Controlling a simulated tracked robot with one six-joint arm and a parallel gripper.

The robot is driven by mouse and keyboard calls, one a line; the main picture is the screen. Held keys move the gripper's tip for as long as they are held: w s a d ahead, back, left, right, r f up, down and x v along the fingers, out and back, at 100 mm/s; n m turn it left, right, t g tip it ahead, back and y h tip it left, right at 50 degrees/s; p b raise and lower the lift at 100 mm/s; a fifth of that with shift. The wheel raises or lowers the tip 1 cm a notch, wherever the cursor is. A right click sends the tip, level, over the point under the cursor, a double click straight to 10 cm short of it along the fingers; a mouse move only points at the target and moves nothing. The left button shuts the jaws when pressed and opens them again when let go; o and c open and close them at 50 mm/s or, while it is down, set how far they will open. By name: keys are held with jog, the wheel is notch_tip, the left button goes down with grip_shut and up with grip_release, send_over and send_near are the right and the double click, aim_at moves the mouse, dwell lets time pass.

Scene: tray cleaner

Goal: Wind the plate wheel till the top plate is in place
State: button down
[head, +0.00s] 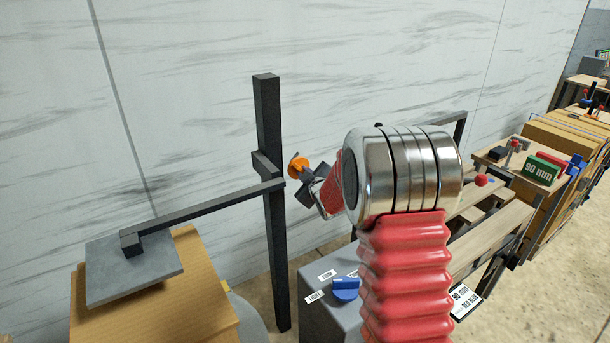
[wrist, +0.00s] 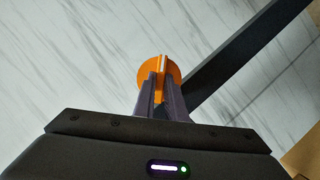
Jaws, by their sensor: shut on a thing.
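The plate wheel (head: 298,163) is a small orange disc beside the dark upright post (head: 268,120). It also shows in the wrist view (wrist: 173,73), with a raised bar across its face carrying a pale line. My gripper (head: 306,172) is shut on that bar; in the wrist view its two dark fingers (wrist: 160,92) close on either side of it. The top plate (head: 165,262) is a grey square slab on the end of a dark horizontal arm (head: 205,208) from the post. It lies over a wooden block (head: 195,315); I cannot tell whether they touch.
A grey box with a blue knob (head: 345,288) and small labels stands below my arm. Wooden benches with a green "90 mm" block (head: 543,168) and red and blue parts run off to the right. A marbled wall (head: 190,80) stands behind the post.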

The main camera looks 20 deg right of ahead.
jog(key=shift+s+f, duration=0.1)
jog(key=shift+f, duration=0.2)
dwell(0.4)
jog(key=c, duration=2)
grip_release()
jog(key=shift+o, duration=1)
jog(key=shift+r, duration=0.15)
jog(key=shift+r, duration=0.1)
jog(key=d+v, duration=0.1)
jog(key=v, duration=1.2)
jog(key=shift+s+a, duration=0.3)
jog(key=shift+a, duration=0.05)
